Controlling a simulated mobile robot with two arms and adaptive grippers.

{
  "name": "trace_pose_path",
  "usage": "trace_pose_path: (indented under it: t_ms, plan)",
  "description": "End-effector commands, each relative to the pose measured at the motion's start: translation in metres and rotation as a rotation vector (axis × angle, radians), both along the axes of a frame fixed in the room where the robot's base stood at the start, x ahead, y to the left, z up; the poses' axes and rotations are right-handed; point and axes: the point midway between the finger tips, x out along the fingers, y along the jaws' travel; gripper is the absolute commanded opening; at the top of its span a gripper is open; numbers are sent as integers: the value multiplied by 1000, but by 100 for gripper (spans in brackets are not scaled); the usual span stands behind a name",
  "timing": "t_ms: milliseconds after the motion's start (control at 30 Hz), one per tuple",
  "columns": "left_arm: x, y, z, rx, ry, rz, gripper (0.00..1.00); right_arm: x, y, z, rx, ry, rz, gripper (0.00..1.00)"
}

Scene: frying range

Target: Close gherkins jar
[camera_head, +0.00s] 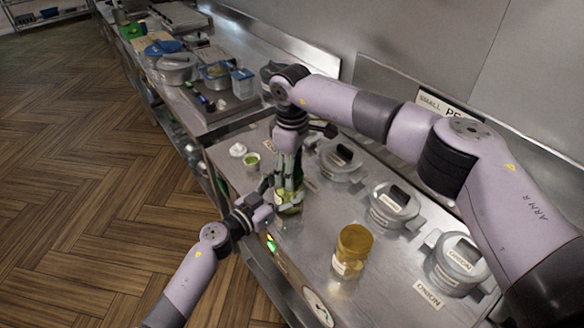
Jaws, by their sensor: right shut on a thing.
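The gherkins jar (290,208), of green glass with a pale label, stands upright near the front edge of the steel counter. My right gripper (289,182) comes straight down over the jar's top and is shut on what seems to be its lid; the fingers hide the lid, so I cannot tell how it sits. My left gripper (266,202) is at the jar's left side, fingers pointing at it. I cannot tell whether they touch the glass or how far they are open.
A jar with a yellow-brown lid (354,242) stands to the right. Grey lidded pots (394,204), some labelled onion, line the back. A small green-filled cup (253,160) and a white item (238,150) lie to the left. Pans and boxes (177,68) crowd the farther counter.

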Motion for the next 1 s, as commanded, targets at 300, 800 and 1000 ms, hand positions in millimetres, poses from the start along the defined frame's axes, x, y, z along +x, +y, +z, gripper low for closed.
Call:
trace_pose_path:
  t_ms: [300, 800, 1000]
  plan:
    - [-1, 0, -1, 1, 2, -2, 0, 1, 0, 1, 1, -3, 1, 70]
    - [-1, 0, -1, 0, 3, -2, 0, 1, 0, 7, 1, -3, 3, 76]
    - [-1, 0, -1, 0, 3, -2, 0, 1, 0, 32, 1, -4, 4, 76]
